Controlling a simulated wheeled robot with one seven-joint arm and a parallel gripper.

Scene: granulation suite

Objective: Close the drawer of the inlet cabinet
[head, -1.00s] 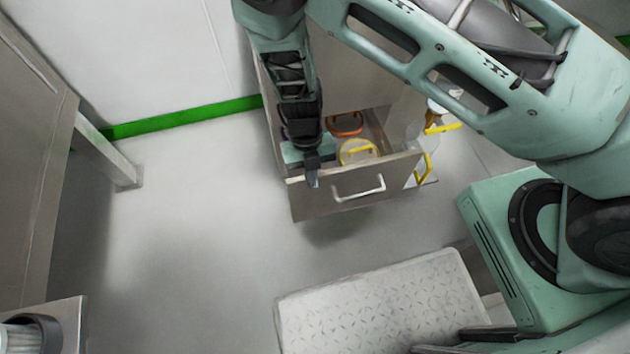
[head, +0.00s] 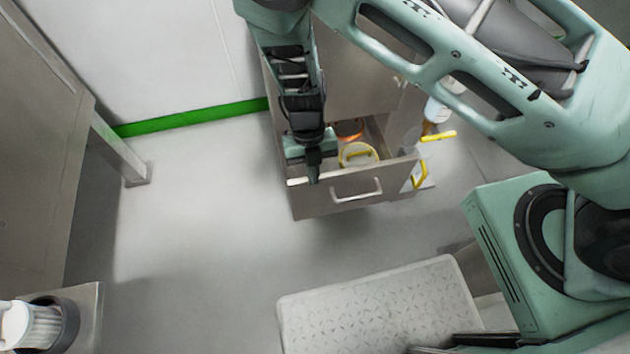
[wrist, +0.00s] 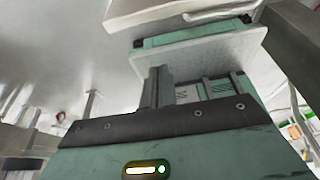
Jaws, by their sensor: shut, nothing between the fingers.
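The inlet cabinet (head: 352,78) stands against the back wall, with its steel drawer (head: 322,206) pulled out. The drawer front has a pale bar handle (head: 357,196). A yellow-handled round item (head: 358,153) and an orange round item (head: 349,128) lie inside the drawer. My gripper (head: 313,181) is shut and empty, at the left part of the drawer front's top edge. Whether it touches the edge I cannot tell. My arm hides part of the drawer's inside. In the wrist view my gripper's fingers (wrist: 158,85) show in front of a pale panel I cannot name for sure.
A grey treaded step (head: 385,305) stands in front of the cabinet. A bottle and a yellow handle (head: 437,136) are at the cabinet's right side. A steel cabinet (head: 40,150) is at the left. The floor (head: 200,230) between is clear.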

